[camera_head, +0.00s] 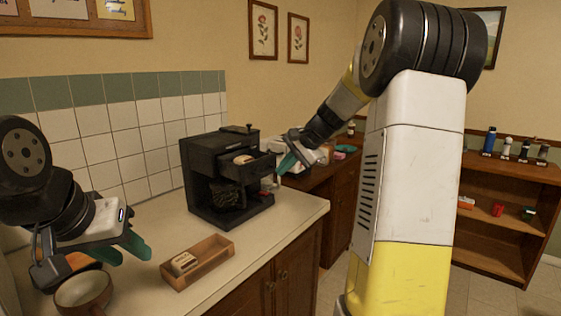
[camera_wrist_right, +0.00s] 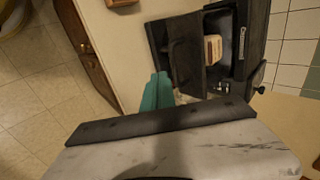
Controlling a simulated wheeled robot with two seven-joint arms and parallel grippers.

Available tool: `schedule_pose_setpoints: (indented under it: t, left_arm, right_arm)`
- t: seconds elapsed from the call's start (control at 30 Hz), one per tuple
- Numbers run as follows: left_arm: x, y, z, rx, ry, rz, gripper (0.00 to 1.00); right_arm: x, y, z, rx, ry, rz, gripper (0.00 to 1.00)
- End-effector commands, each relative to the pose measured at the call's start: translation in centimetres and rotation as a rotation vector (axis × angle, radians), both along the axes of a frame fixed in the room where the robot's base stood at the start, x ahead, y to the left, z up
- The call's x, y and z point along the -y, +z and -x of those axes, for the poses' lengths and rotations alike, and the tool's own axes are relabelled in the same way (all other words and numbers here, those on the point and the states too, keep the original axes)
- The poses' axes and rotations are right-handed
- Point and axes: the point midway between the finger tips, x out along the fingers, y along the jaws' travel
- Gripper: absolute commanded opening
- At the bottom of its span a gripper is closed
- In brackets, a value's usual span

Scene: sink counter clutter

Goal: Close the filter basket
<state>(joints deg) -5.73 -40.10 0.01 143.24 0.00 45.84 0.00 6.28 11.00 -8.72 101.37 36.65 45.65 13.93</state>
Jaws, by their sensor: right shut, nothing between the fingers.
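The black coffee machine (camera_head: 222,185) stands on the counter by the tiled wall. Its filter basket (camera_head: 256,166) sticks out at the upper front like a pulled-out drawer; it also shows in the right wrist view (camera_wrist_right: 186,62). A small tan-and-white item (camera_wrist_right: 213,48) lies inside the basket. My right gripper (camera_head: 288,162) is shut and empty, just right of the basket front. In the right wrist view, its teal fingers (camera_wrist_right: 157,92) are close to the basket's front; whether they touch it I cannot tell. My left gripper (camera_head: 122,249) is open and empty above the counter's left part.
A brown cup (camera_head: 83,291) stands below my left gripper. A wooden tray (camera_head: 212,263) holding a small labelled block (camera_head: 184,262) lies in front of the machine. A wooden shelf (camera_head: 510,180) with bottles stands at the right. Counter between machine and tray is clear.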

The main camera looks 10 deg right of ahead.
Motion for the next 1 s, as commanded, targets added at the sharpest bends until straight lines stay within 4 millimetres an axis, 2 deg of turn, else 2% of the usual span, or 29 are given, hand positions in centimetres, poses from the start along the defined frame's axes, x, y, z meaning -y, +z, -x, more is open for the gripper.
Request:
schedule_pose_setpoints:
  t: [0.2,0.67,0.77,1.0]
  left_arm:
    - [0.0,0.0,0.0,0.000,0.000,0.000,0.36]
    - [0.0,0.0,0.0,0.000,0.000,0.000,0.36]
    - [0.0,0.0,0.0,0.000,0.000,0.000,0.36]
    - [0.0,0.0,0.0,0.000,0.000,0.000,0.36]
  right_arm:
    - [-1.3,-0.4,-1.7,0.001,0.000,0.001,0.00]
    - [-1.7,-0.4,-2.2,0.000,0.001,0.001,0.00]
    - [-2.7,-0.5,-3.4,-0.001,0.004,0.002,0.00]
    - [-6.9,-0.6,-8.8,-0.001,0.004,0.002,0.00]
